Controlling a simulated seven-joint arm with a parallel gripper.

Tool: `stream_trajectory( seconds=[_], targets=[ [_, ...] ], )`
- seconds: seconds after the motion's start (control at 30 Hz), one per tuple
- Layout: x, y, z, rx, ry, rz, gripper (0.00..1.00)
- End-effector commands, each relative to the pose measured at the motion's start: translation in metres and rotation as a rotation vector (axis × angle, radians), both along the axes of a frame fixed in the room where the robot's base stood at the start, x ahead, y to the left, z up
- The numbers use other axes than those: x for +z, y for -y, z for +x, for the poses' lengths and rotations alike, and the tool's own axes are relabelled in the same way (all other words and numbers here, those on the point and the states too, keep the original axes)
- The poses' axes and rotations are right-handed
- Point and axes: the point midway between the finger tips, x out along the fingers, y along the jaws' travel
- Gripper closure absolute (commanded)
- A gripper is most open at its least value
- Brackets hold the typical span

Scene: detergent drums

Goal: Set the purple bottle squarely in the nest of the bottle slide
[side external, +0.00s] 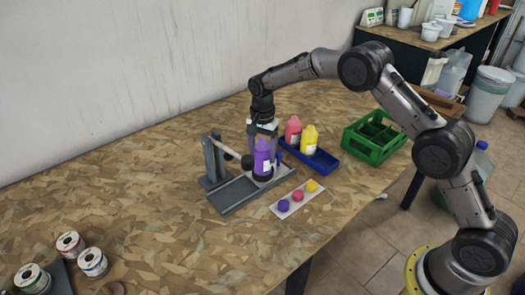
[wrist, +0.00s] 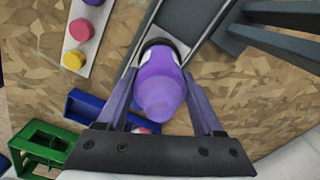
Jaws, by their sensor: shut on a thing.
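The purple bottle (side external: 263,160) stands upright, with a white label near its lower part. My gripper (side external: 264,148) is above the bottle and shut on it, one finger on each side. In the wrist view the purple bottle (wrist: 160,88) is between the fingers of my gripper (wrist: 160,78). The grey bottle slide (side external: 232,194) lies under the bottle and also shows in the wrist view (wrist: 190,18). The bottle's base is at a dark ring-like nest (side external: 262,177) at the slide's right end. I cannot tell whether it is fully seated.
A blue tray (side external: 325,164) with a red bottle (side external: 293,130) and a yellow bottle (side external: 309,139) is just behind. A green crate (side external: 366,150) stands to its right. A white strip (side external: 309,204) with purple, red and yellow caps lies in front. Spools (side external: 70,243) are front left.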

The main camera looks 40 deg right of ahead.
Motion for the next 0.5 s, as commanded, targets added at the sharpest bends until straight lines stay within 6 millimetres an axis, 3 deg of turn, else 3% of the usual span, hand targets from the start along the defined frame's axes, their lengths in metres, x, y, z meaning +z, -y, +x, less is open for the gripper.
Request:
stream_trajectory(
  seconds=[0.5],
  targets=[
    [-0.015, 0.000, 0.001, 0.000, 0.001, 0.000, 1.00]
  ],
)
